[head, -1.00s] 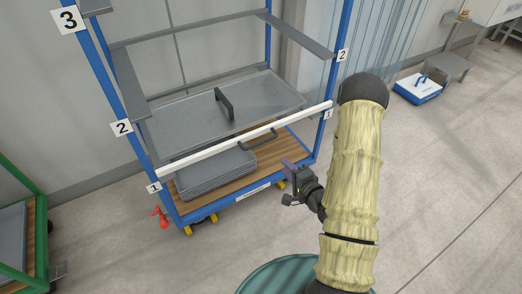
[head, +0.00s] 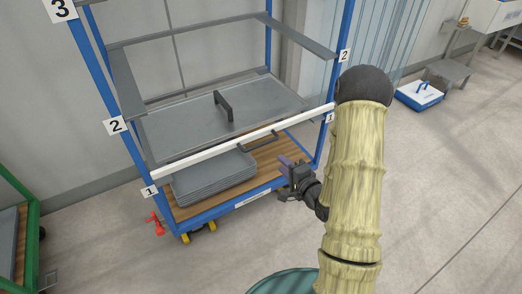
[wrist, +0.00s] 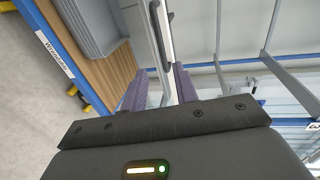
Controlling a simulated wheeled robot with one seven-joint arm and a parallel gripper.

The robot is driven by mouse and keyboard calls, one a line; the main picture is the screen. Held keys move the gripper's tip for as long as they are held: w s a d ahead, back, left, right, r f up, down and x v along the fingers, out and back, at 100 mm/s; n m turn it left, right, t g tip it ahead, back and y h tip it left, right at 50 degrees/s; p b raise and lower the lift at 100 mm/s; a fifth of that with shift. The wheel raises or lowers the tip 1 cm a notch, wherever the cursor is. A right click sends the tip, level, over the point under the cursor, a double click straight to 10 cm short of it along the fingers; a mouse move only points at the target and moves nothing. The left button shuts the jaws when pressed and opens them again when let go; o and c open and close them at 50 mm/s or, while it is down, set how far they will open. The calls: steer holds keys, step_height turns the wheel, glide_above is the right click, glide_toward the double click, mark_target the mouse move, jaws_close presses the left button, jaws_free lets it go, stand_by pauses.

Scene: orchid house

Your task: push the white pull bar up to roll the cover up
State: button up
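The white pull bar (head: 240,142) runs across the front of the blue-framed rack, between the two posts at the labels marked 1. It slopes up to the right in the head view. My gripper (head: 287,166) is in front of the rack, below the right half of the bar and apart from it in that view. In the wrist view its two purple fingers (wrist: 160,88) are parted with a gap between them, and nothing is clamped. A pale strip lies beyond the gap; I cannot tell for certain that it is the bar. No rolled-up cover is clearly visible.
Stacked grey trays (head: 212,180) sit on the wooden bottom shelf (head: 268,172). A green rack (head: 31,235) stands at left. Floor at right is clear up to a blue-and-white box (head: 419,96).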

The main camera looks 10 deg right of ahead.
mark_target(262, 145)
steer(key=b+x, duration=0.2)
steer(key=x, duration=1.3)
steer(key=shift+r, duration=0.1)
jaws_close()
